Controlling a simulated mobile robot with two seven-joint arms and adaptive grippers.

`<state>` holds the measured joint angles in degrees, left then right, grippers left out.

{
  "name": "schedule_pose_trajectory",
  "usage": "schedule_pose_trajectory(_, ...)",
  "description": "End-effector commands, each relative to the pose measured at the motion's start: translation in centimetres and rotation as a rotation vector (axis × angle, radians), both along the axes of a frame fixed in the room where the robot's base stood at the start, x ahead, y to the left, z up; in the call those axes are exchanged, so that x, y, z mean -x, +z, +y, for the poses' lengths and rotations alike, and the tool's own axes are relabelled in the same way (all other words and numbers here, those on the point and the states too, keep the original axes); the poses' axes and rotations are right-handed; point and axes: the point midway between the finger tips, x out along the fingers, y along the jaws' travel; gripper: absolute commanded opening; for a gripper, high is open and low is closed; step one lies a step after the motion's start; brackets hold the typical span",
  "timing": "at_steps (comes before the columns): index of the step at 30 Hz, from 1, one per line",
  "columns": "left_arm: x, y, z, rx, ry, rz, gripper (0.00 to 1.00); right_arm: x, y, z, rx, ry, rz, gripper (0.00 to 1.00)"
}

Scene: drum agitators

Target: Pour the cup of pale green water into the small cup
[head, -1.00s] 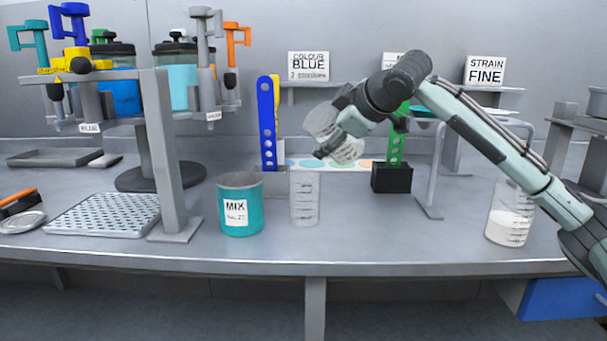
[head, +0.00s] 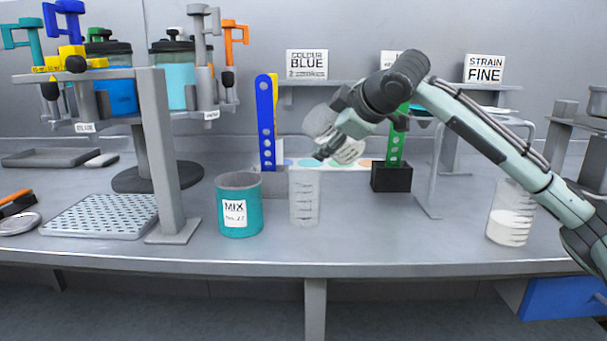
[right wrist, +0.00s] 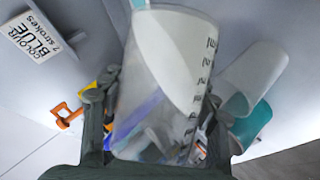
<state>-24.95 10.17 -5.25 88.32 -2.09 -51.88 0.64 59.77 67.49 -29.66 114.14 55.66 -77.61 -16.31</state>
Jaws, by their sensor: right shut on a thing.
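My right gripper (head: 335,143) is shut on a clear graduated cup (head: 320,121), held tilted in the air above and slightly right of the small cup. The held cup also fills the middle of the right wrist view (right wrist: 165,85). A whitish patch shows inside it; I cannot tell if this is liquid, and no pale green shows clearly. The small clear cup (head: 304,197) with marks stands upright on the bench, apart from the gripper. Its contents are not clear, and no stream shows between the cups. My left gripper is not in view.
A teal MIX can (head: 239,218) stands just left of the small cup. A blue holed strip (head: 266,125) and a green one in a black block (head: 391,178) stand behind. A beaker of white liquid (head: 511,226) is at right. The front bench is clear.

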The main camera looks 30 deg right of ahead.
Motion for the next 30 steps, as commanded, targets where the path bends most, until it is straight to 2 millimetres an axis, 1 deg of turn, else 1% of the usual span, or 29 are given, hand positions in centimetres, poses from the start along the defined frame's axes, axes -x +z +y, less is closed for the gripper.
schedule_pose_trajectory(4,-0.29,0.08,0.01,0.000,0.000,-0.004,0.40,0.14,0.03,-0.02,0.010,0.000,-0.002,0.21)
schedule_pose_trajectory(14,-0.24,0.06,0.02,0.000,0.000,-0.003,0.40,0.42,-0.04,-0.08,0.030,0.000,-0.002,0.21)
schedule_pose_trajectory(30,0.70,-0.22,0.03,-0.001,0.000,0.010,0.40,0.86,-0.16,-0.10,0.063,0.000,-0.001,0.21)
